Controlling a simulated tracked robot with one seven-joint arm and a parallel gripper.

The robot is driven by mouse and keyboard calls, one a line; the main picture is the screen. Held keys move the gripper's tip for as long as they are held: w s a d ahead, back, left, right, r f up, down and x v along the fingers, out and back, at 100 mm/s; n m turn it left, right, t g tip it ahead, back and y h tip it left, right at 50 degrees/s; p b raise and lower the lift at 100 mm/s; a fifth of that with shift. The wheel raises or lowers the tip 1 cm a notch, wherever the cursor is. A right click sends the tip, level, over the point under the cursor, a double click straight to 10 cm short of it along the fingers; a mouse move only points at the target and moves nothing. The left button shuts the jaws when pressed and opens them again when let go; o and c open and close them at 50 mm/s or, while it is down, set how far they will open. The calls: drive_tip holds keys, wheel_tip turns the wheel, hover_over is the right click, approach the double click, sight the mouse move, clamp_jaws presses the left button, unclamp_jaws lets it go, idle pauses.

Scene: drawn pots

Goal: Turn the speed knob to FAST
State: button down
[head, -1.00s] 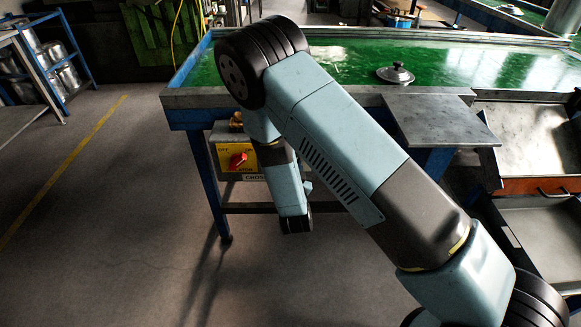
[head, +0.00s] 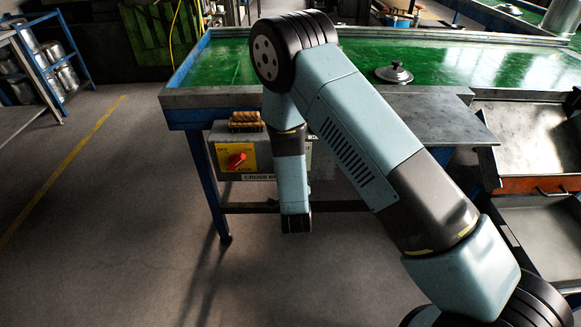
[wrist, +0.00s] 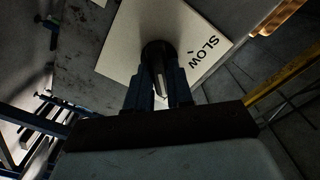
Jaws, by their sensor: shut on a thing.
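The speed knob (wrist: 158,52) is a dark round knob on a pale square plate (wrist: 120,62) in the wrist view. The word SLOW (wrist: 202,50) is printed on the plate, right of the knob. A short mark lies between the word and the knob. No FAST label shows. My gripper (wrist: 158,82) is shut on the knob, one finger on each side, with a pale strip showing between them. In the head view the knob and my gripper are hidden behind my arm. The grey control box (head: 222,134) hangs under the green table's front edge.
A red switch (head: 236,160) on a yellow plate sits on the box's left part. A brown, ridged thing (head: 245,121) lies on top of the box. A grey lid (head: 394,73) rests on the green table (head: 430,58). Floor at left is clear.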

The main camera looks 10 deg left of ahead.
drive_tip(key=c, duration=1)
unclamp_jaws()
drive_tip(key=v, duration=1.3)
drive_tip(key=shift+s, duration=0.4)
drive_tip(key=shift+f, duration=0.1)
